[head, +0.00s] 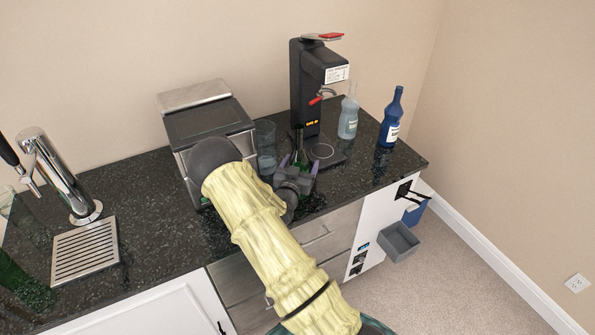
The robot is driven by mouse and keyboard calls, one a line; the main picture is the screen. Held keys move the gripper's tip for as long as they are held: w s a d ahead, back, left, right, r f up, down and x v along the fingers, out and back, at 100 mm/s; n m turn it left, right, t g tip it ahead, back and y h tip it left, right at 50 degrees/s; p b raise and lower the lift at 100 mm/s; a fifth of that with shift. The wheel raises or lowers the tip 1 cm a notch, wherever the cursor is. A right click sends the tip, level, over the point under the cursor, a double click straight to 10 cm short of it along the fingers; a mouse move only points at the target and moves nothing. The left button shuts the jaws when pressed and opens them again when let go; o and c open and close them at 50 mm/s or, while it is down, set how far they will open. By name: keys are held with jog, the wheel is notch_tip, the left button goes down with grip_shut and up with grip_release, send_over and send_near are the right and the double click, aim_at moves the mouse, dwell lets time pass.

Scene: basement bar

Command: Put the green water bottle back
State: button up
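The lower part of the bottle is hidden by my gripper. I cannot tell whether the fingers touch it. Another green glass object (22,284) is partly cut off at the left edge.
A black dispenser (306,88) stands just behind the bottle. A clear glass (265,146), a pale bottle (348,118) and a blue bottle (390,120) stand nearby. A grey-black machine (207,125) is left. A beer tap (65,180) and drip tray (86,250) are further left.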

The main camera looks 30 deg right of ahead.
jog(key=b+v, duration=0.4)
jog(key=v, duration=0.8)
jog(key=shift+b, duration=0.3)
jog(key=shift+r, duration=0.1)
jog(key=s+a+n+g+y, duration=0.3)
jog(key=s+a+g+y, duration=0.3)
jog(key=a+y, duration=0.35)
jog(key=s+r+n+g+y, duration=0.1)
jog(key=s+r+n+g, duration=0.1)
jog(key=s, duration=0.4)
jog(key=s+a+r+n+g+y, duration=0.1)
jog(key=s+r+n+g, duration=0.1)
jog(key=s, duration=0.5)
notch_tip(320, 180, up, 2)
jog(key=shift+a+r+n+g+y, duration=0.2)
jog(key=shift+a+n+g+y, duration=0.15)
jog(key=shift+n, duration=0.45)
